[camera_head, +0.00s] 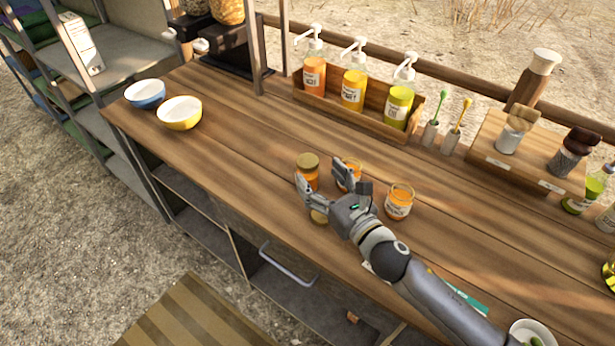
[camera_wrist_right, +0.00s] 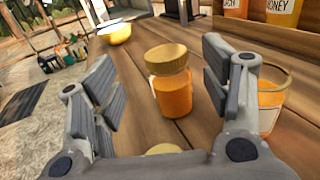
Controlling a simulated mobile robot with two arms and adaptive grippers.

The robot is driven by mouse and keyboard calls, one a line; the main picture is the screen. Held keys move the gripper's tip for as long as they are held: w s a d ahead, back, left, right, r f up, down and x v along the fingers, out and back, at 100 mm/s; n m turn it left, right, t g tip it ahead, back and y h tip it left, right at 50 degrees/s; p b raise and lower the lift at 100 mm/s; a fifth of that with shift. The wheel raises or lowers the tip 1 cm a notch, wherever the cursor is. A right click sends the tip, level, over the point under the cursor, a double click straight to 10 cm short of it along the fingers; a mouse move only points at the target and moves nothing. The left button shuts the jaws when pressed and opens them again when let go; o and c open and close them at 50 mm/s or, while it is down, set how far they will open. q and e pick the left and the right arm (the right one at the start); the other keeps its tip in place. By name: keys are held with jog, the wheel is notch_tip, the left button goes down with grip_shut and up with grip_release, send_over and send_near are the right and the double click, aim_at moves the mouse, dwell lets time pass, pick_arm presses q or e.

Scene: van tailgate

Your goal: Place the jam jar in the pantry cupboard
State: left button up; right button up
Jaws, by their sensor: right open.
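A jam jar (camera_head: 307,177) with orange contents and a gold lid stands upright on the wooden counter. It also shows in the right wrist view (camera_wrist_right: 172,92), between the fingers with gaps on both sides. My right gripper (camera_head: 319,175) is open around the jar's near side. Two more orange jars stand to its right: one partly hidden behind the gripper, and an open one (camera_head: 399,203). A loose gold lid (camera_head: 318,216) lies near the gripper. Below the counter are open compartments (camera_head: 300,300) with a grey handle (camera_head: 289,266); I cannot tell which is the pantry cupboard. My left gripper is out of view.
A blue bowl (camera_head: 145,93) and a yellow bowl (camera_head: 179,113) stand at the counter's left end. A wooden rack (camera_head: 350,118) with pump bottles is at the back. A raised board (camera_head: 500,172) with shakers is at right. Counter between bowls and jars is clear.

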aim_at(308, 160)
jog(key=shift+x, duration=0.85)
jog(key=x, duration=0.1)
jog(key=b+x, duration=0.1)
jog(key=x, duration=0.1)
jog(key=b+x, duration=0.1)
jog(key=x, duration=0.1)
jog(key=shift+w+d+f, duration=0.15)
jog(key=shift+w+f, duration=0.05)
jog(key=shift+f, duration=0.15)
jog(key=shift+r, duration=0.1)
jog(key=shift+s, duration=0.1)
jog(key=c, duration=1.4)
grip_shut()
jog(key=shift+r, duration=0.15)
